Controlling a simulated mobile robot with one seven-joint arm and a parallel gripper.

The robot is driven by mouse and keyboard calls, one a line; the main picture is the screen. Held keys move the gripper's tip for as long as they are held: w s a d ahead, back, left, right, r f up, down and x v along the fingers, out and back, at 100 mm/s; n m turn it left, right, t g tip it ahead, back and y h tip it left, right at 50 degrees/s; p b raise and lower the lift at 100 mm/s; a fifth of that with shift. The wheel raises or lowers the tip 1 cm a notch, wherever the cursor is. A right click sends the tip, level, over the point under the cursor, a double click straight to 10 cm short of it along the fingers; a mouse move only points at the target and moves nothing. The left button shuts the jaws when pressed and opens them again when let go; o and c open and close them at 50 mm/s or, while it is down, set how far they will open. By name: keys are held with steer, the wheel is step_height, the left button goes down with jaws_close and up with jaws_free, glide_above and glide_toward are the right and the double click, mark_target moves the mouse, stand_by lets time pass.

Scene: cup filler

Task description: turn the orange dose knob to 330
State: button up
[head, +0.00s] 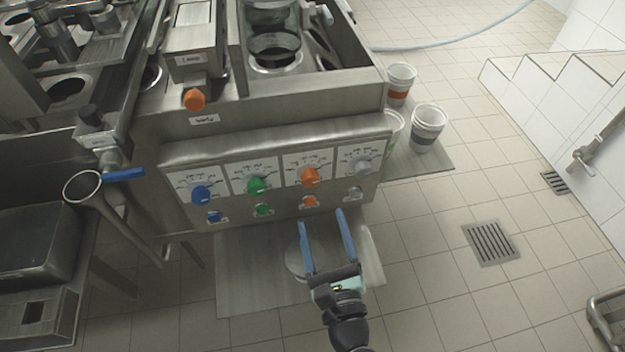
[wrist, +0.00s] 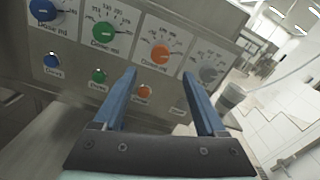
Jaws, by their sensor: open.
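The orange dose knob (head: 310,176) sits on the third dial plate from the left of the slanted metal panel. It also shows in the wrist view (wrist: 159,53), with a dark pointer mark and a printed scale around it; the numbers are too small to read surely. My gripper (head: 322,228) has two blue fingers, open and empty, in front of and below the knob, apart from the panel. In the wrist view the fingers (wrist: 162,78) stand apart on either side below the orange knob. A smaller orange knob (head: 309,201) sits below the dose knob.
Blue (head: 201,194), green (head: 257,185) and grey (head: 361,168) dose knobs share the panel, with small knobs below. Another orange knob (head: 194,100) is on the machine above. Cups (head: 427,127) stand at the right. A metal plate (head: 250,285) lies below my gripper. The floor at right is mostly clear.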

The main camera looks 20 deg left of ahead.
mark_target(312, 182)
steer(key=x, duration=1)
jaws_close()
